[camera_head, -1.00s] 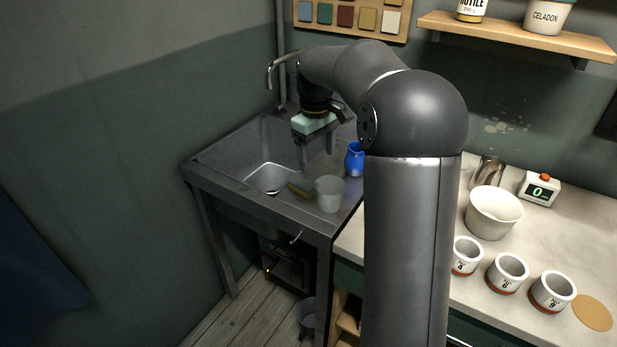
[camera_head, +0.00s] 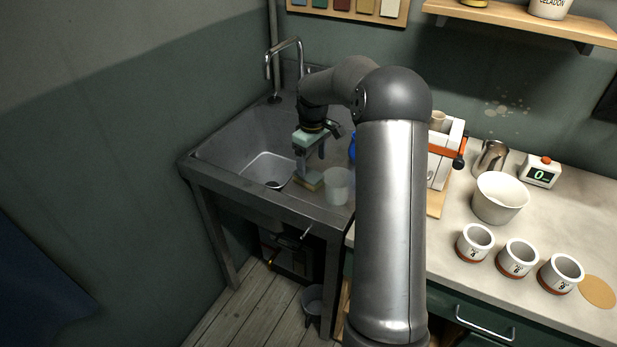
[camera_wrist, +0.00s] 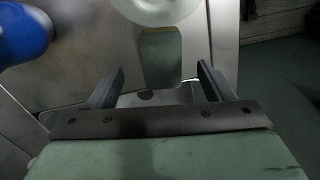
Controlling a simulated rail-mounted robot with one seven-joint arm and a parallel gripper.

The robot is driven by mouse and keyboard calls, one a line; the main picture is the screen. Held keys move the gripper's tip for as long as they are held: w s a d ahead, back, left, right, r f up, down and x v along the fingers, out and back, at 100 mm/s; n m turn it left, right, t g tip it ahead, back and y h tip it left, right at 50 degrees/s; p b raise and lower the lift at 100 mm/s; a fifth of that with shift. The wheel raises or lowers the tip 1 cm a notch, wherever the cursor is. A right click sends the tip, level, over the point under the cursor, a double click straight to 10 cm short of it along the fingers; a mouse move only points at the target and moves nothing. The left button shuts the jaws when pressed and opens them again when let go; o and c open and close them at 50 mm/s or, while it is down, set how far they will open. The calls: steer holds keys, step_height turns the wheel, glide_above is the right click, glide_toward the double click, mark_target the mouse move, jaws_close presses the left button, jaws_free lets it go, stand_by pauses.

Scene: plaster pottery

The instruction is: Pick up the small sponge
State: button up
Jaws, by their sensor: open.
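The small sponge (camera_head: 310,181) lies on the steel ledge at the right side of the sink basin, with a yellowish side and a darker green-grey top. In the wrist view the sponge (camera_wrist: 160,60) appears ahead of the fingers, roughly centred between them. My gripper (camera_head: 310,164) is open and empty, pointing down just above the sponge. Its two fingers (camera_wrist: 160,80) are spread wide in the wrist view. The gap between fingertips and sponge is small, and I cannot tell whether they touch.
A pale translucent cup (camera_head: 338,188) stands right beside the sponge; it shows in the wrist view (camera_wrist: 160,10). A blue jug (camera_wrist: 22,36) stands nearby, mostly hidden behind my arm in the head view. The sink basin (camera_head: 262,170) is left, with a tall faucet (camera_head: 283,47) behind.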

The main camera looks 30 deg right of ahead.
mark_target(312, 176)
step_height(312, 176, down, 5)
steer(key=shift+s+a+f+p, duration=0.1)
steer(key=shift+f+p, duration=0.05)
steer(key=shift+p, duration=0.5)
steer(key=c, duration=1)
